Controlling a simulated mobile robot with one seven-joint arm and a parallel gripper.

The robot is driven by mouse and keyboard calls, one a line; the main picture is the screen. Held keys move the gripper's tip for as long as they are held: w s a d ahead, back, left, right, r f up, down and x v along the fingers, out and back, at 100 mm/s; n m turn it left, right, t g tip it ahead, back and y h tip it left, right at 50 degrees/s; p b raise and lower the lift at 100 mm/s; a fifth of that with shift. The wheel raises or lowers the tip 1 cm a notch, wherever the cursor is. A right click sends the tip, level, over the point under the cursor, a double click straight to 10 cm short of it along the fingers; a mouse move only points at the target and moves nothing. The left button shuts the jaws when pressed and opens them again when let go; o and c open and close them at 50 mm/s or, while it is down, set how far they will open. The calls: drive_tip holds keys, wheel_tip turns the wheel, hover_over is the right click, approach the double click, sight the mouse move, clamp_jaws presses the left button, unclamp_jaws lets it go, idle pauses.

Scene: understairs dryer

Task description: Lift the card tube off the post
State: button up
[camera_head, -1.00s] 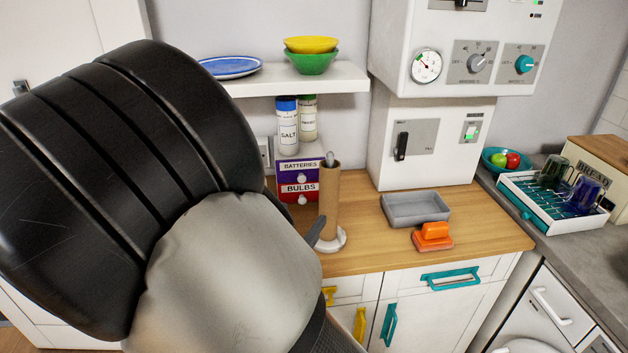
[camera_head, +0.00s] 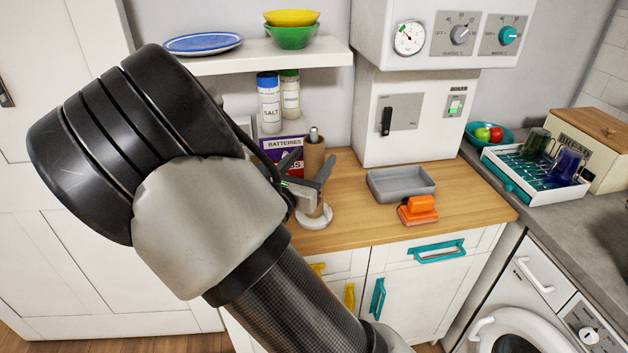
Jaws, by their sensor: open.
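The brown card tube (camera_head: 315,157) stands upright around a post on the wooden worktop. The post's grey metal tip (camera_head: 314,133) shows above the tube's top, and its round white base (camera_head: 315,217) shows below. My gripper (camera_head: 308,172) is open at the tube, with its dark fingers apart and reaching across the tube's middle in this view. I cannot tell whether the fingers touch the tube. My arm comes up from the bottom and hides part of the worktop to the left.
A grey tray (camera_head: 402,183) and an orange brush-like object (camera_head: 418,209) lie to the right. The purple batteries box (camera_head: 282,145) and the salt jar (camera_head: 269,103) stand behind. A shelf (camera_head: 262,58) with a blue plate (camera_head: 203,43) and bowls is above.

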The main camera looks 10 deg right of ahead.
drive_tip(key=shift+x, duration=0.95)
drive_tip(key=shift+c, duration=0.2)
drive_tip(key=c, duration=1.3)
drive_tip(key=shift+r, duration=0.15)
